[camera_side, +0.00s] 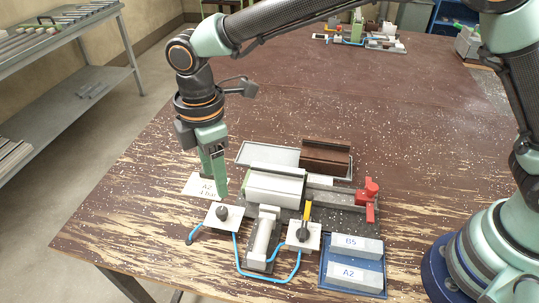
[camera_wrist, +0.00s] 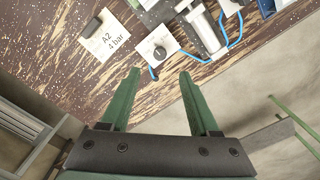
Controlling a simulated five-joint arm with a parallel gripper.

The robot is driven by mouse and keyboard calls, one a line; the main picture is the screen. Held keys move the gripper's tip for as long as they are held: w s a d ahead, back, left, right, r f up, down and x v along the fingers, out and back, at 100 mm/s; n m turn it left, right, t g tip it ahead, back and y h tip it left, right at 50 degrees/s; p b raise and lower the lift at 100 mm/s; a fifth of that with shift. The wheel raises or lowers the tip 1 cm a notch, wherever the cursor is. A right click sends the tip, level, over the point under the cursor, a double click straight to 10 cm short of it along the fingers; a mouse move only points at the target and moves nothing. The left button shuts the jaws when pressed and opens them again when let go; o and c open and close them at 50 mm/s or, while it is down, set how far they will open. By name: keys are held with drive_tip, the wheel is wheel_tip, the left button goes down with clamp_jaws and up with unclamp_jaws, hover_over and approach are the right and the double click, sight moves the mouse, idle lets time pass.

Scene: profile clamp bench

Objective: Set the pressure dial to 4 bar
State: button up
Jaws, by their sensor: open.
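The pressure dial (camera_side: 223,213) is a dark round knob on a white square plate at the left of the clamp bench. In the wrist view the dial (camera_wrist: 159,52) shows just beyond the gap between my fingertips; its setting is too small to read. A white card (camera_side: 198,186) lies on the table beside it; in the wrist view the card (camera_wrist: 105,42) reads "A2 4 bar", with a dark block at its edge. My gripper (camera_side: 215,189) points down with green fingers above and behind the dial. It is open and empty, apart from the dial.
A second plate with a yellow lever (camera_side: 307,212) stands right of a cylinder (camera_side: 263,233). Blue hose (camera_side: 268,277) loops in front. The clamp (camera_side: 275,187) has a red handle (camera_side: 370,192). A blue tray (camera_side: 352,292) holds blocks marked B5 and A2. The table's left side is clear.

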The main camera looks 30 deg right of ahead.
wheel_tip(320, 180, up, 3)
drive_tip(key=shift+f, duration=0.1)
idle(0.3)
drive_tip(key=d+r+m+t+y, duration=0.1)
drive_tip(key=d+r+m, duration=0.3)
drive_tip(key=d, duration=0.4)
drive_tip(key=d+r+m+t, duration=0.1)
drive_tip(key=d+r+m, duration=0.35)
drive_tip(key=d, duration=0.35)
drive_tip(key=s+d+m+t, duration=0.1)
drive_tip(key=s+d+m, duration=0.3)
drive_tip(key=d, duration=0.4)
drive_tip(key=s+d+m+t+h, duration=0.1)
drive_tip(key=s+d+m, duration=0.3)
drive_tip(key=d, duration=0.4)
drive_tip(key=shift+s+d+m+t, duration=0.15)
drive_tip(key=shift+s+m+t, duration=0.15)
drive_tip(key=shift+m+t, duration=0.5)
